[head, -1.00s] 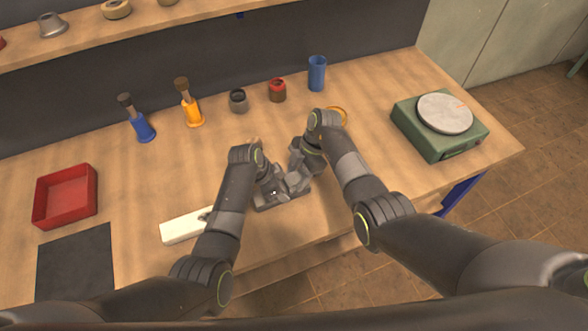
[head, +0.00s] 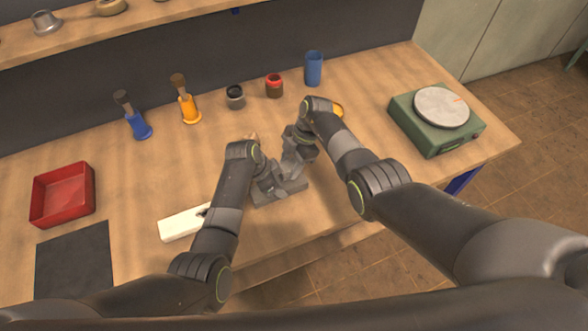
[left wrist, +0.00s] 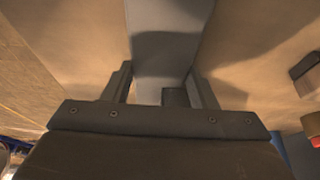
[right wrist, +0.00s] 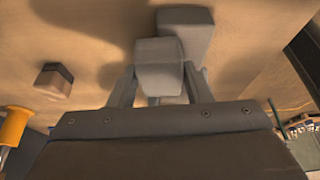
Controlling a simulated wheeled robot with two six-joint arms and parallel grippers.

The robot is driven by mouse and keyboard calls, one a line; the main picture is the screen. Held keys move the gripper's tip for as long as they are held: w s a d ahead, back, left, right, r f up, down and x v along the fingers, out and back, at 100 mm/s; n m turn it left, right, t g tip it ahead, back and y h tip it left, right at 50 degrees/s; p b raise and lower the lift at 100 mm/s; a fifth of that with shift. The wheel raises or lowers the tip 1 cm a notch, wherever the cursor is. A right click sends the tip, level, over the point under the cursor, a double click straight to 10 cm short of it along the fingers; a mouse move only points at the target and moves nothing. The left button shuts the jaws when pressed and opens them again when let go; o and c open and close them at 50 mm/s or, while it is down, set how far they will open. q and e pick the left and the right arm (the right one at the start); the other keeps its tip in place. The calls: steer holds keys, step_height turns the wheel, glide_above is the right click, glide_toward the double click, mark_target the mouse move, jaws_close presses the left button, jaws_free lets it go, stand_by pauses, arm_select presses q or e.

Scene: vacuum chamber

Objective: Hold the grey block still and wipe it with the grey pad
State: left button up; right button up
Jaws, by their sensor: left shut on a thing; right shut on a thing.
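The grey block (head: 292,188) lies on the bench near its front edge. My left gripper (head: 268,184) is shut on the block, which runs between its fingers in the left wrist view (left wrist: 160,45). My right gripper (head: 291,168) is shut on the grey pad (right wrist: 160,55). In the right wrist view the pad overlaps the block (right wrist: 190,22); I cannot tell whether they touch. The arms and grippers hide part of the block and most of the pad in the head view.
A white bar (head: 182,223) lies left of my left gripper. A red tray (head: 63,194) and dark mat (head: 76,262) are farther left. Brushes, small jars and a blue cup (head: 314,68) stand behind. A green device (head: 437,120) with a round plate stands right.

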steer(key=shift+w+a, duration=0.2)
steer(key=shift+w, duration=0.2)
step_height(320, 180, up, 3)
steer(key=shift+s+d+f, duration=0.1)
steer(key=shift+d, duration=0.05)
steer(key=shift+r, duration=2.55)
arm_select(q)
steer(key=o, duration=1.3)
steer(key=v, duration=1.2)
steer(key=shift+w, duration=0.1)
steer(key=shift+f, duration=0.1)
